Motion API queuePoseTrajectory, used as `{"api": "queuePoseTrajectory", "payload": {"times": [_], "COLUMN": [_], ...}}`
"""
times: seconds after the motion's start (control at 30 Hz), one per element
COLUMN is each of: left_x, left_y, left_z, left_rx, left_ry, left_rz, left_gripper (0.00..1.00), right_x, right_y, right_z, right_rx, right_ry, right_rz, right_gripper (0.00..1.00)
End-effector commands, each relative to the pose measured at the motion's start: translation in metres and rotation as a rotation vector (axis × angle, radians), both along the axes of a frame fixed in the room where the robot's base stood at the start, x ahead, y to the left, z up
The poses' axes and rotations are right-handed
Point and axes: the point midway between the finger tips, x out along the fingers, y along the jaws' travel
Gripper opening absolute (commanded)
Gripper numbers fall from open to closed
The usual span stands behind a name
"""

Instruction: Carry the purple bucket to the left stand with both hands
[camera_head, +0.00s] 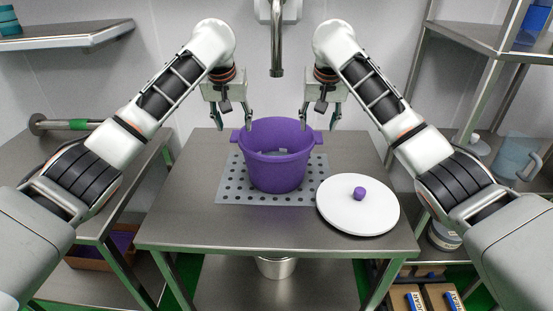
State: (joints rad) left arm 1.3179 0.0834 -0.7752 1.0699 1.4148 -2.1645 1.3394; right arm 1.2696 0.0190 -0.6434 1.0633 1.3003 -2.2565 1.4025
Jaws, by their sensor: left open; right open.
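The purple bucket (277,170) stands upright and uncovered on a perforated metal plate (235,188) in the middle of the steel table. It has a small handle on each side. My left gripper (234,122) is open and empty, above the bucket's left handle (235,136). My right gripper (319,122) is open and empty, above the right handle (318,136). Both appear apart from the bucket. The left stand (90,170) is a steel table at the left, partly hidden by my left arm.
A white lid (352,218) with a purple knob (359,193) lies to the right of the bucket. A tap spout (277,50) hangs above and behind it. A clear jug (512,158) stands at the right.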

Motion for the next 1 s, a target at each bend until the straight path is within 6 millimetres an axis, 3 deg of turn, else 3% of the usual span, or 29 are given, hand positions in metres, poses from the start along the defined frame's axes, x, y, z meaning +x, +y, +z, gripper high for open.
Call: {"api": "queuePoseTrajectory", "payload": {"times": [0.17, 0.6, 1.0], "left_x": [0.003, 0.025, 0.030], "left_y": [0.000, -0.001, -0.001], "left_z": [-0.009, -0.063, -0.072], "left_rx": [0.000, 0.000, 0.000], "left_ry": [0.003, 0.002, 0.000], "left_rz": [0.001, 0.002, 0.000], "left_gripper": [0.46, 0.46, 0.46], "right_x": [0.003, 0.025, 0.030], "right_y": [-0.001, -0.002, -0.001], "right_z": [-0.009, -0.063, -0.072], "right_rx": [-0.001, -0.001, 0.000], "right_ry": [0.002, 0.003, 0.000], "right_rz": [-0.003, -0.002, 0.000], "right_gripper": [0.47, 0.47, 0.47]}}
